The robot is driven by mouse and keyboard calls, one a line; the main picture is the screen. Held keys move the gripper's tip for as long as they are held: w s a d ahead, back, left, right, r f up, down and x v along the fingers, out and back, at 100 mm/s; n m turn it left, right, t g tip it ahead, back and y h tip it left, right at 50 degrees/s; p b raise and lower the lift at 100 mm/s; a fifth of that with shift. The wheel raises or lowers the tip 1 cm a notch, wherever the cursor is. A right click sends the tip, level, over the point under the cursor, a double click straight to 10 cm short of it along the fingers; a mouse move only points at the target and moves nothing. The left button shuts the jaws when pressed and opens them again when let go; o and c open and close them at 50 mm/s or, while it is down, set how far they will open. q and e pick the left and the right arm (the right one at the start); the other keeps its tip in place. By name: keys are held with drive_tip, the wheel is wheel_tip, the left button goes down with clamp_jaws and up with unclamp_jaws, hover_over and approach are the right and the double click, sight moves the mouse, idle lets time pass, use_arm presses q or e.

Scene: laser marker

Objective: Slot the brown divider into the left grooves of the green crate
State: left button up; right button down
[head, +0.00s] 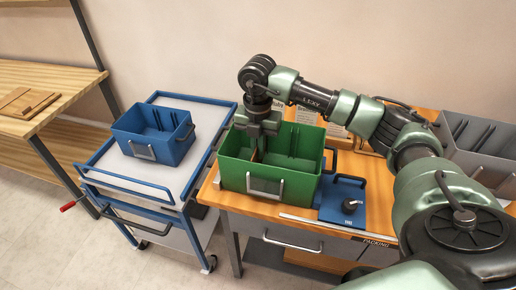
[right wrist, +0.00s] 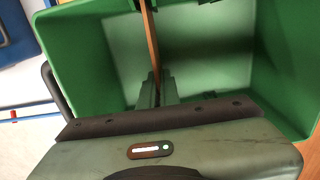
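The green crate (head: 266,182) stands on the wooden bench, open at the top, with grooves on its inner walls. My right gripper (head: 258,136) reaches down into the crate's left part from above. The brown divider (head: 255,156) shows only as a small strip below it. In the right wrist view the brown divider (right wrist: 151,38) is an upright thin board, seen edge-on inside the green crate (right wrist: 83,55). The right fingers (right wrist: 157,88) are shut on it, one on each side. Its lower edge and its seating in the grooves are hidden. My left gripper is not in view.
A blue crate (head: 153,146) stands on a blue cart (head: 190,108) at left. A blue plate with a black knob (head: 343,200) lies right of the green crate. A grey crate (head: 483,150) stands at far right. Brown boards (head: 27,102) lie on the left table.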

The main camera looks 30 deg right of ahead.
drive_tip(key=c, duration=1.6)
unclamp_jaws()
drive_tip(key=shift+r+p, duration=3.15)
drive_tip(key=shift+r, duration=1.45)
drive_tip(key=shift+s+f, duration=0.1)
drive_tip(key=shift+f, duration=0.05)
